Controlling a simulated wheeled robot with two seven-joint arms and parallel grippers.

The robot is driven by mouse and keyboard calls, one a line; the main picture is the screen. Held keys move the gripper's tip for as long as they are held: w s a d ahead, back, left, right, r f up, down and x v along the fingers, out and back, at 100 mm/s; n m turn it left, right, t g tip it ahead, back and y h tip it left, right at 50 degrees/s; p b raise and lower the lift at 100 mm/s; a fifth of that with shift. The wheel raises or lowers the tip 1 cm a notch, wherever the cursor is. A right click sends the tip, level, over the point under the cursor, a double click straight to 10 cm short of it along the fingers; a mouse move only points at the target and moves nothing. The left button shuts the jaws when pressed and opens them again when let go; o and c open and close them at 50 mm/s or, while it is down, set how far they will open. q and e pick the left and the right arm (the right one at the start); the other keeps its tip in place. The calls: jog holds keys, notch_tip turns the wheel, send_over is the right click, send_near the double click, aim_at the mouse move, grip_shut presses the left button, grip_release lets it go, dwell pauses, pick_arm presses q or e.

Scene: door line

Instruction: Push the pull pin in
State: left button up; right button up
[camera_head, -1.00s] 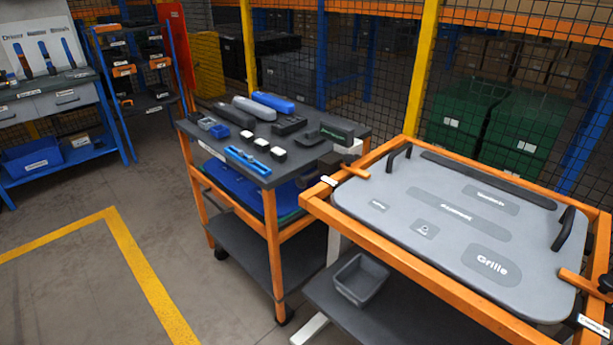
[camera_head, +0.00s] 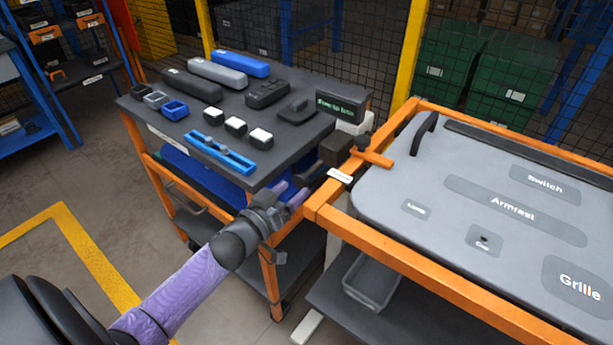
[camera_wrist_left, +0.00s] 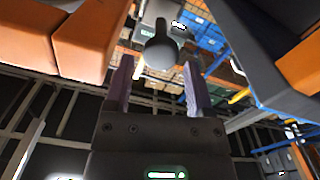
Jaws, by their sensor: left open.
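A dark round knob on a short stem, which looks like the pull pin (camera_wrist_left: 160,50), shows in the left wrist view. It lies ahead of and between the two purple fingertips of my left gripper (camera_wrist_left: 157,64). The fingers are apart with nothing between them; I cannot tell the distance to the knob. In the head view my left gripper (camera_head: 292,195) is low by the gap between the dark-topped cart and the orange-framed cart. A dark block (camera_head: 335,149) sits beyond it at the cart corner. I cannot make out the pin itself in the head view. My right gripper is out of view.
The dark-topped cart (camera_head: 290,160) carries blue, grey and black parts. The orange frame (camera_head: 420,262) holds a grey panel (camera_head: 430,185) with labelled recesses. A grey bin (camera_head: 371,282) sits below.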

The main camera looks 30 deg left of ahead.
aim_at(299, 184)
pick_arm(q)
jog(key=w+b, duration=0.1)
jog(key=w, duration=0.4)
jog(key=shift+w+d, duration=0.15)
jog(key=shift+w, duration=0.2)
grip_shut()
